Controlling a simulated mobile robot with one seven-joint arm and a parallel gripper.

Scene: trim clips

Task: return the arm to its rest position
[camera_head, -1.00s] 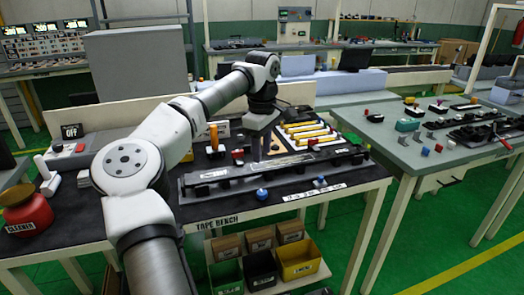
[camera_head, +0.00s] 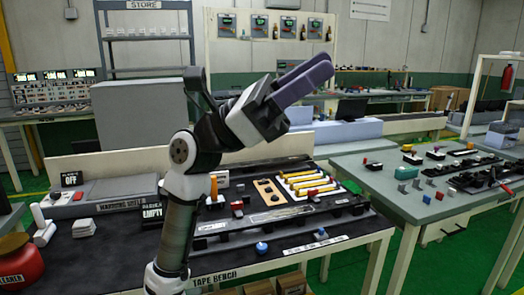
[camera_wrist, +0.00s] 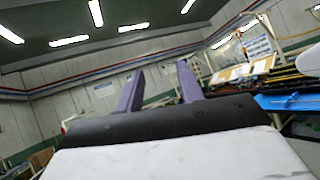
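My gripper (camera_head: 324,66) is raised above the tape bench (camera_head: 110,262), with its two purple fingers pointing up and to the right. My arm (camera_head: 190,185) stands nearly upright at the left of centre and bends at the top toward the gripper. In the wrist view the two fingers of my gripper (camera_wrist: 158,78) stand apart, with nothing between them. The gripper is clear of everything on the bench.
A long dark fixture (camera_head: 290,225) lies along the bench front. Yellow bars (camera_head: 308,182) and a wooden plate (camera_head: 268,192) lie behind it. A red cleaner bottle (camera_head: 18,268) stands at the left. A second grey table (camera_head: 405,200) is at the right.

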